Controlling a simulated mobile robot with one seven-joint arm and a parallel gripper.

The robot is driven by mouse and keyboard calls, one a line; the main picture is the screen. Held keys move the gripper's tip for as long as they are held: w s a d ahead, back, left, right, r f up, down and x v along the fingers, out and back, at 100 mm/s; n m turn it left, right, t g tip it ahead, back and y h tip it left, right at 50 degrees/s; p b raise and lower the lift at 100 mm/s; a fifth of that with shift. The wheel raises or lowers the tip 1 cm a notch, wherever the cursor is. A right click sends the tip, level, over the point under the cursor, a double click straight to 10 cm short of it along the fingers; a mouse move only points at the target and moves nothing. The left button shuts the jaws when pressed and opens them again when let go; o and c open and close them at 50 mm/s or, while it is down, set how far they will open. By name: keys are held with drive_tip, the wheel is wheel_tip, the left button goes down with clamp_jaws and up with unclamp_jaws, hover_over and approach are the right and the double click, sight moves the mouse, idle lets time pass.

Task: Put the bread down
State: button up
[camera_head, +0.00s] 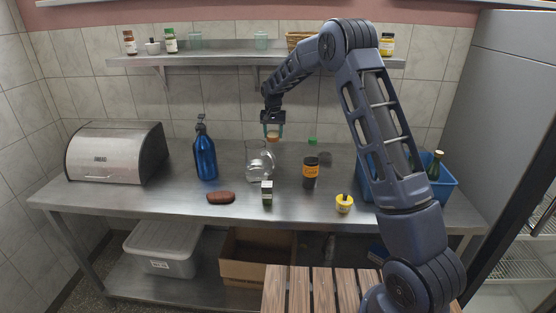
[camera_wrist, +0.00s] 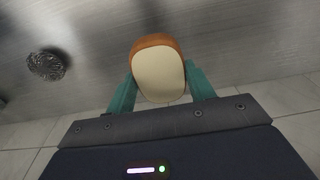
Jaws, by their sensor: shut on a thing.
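The bread (camera_head: 272,135) is a small piece with a brown crust. In the wrist view the bread (camera_wrist: 158,72) shows its pale cut face between the two teal fingers. My gripper (camera_head: 273,130) is shut on it; in the wrist view the fingers (camera_wrist: 160,88) press its sides. My gripper points down over the back part of the steel counter (camera_head: 130,200), close to the wall. The glass jug in front partly overlaps the area below the bread, so the exact gap to the counter is hard to tell.
A bread box (camera_head: 110,155) is left, a blue crate (camera_head: 446,185) right. A wire scrubber (camera_wrist: 47,64) lies nearby.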

sight(279, 158)
drive_tip(key=shift+s+d+f, duration=0.1)
drive_tip(key=shift+s+d, duration=0.05)
drive_tip(key=shift+d, duration=0.45)
drive_tip(key=shift+s+d, duration=0.15)
drive_tip(key=shift+d, duration=0.45)
drive_tip(key=shift+d+f, duration=0.15)
drive_tip(key=shift+f, duration=0.15)
wheel_tip(279, 158, down, 9)
drive_tip(key=shift+f, duration=0.15)
drive_tip(key=shift+f, duration=0.1)
drive_tip(key=o, duration=1)
drive_tip(key=shift+c, duration=0.2)
drive_tip(key=r, duration=0.4)
drive_tip(key=s+r, duration=0.1)
drive_tip(key=r, duration=0.7)
drive_tip(key=shift+s, duration=0.25)
drive_tip(key=shift+r, duration=0.1)
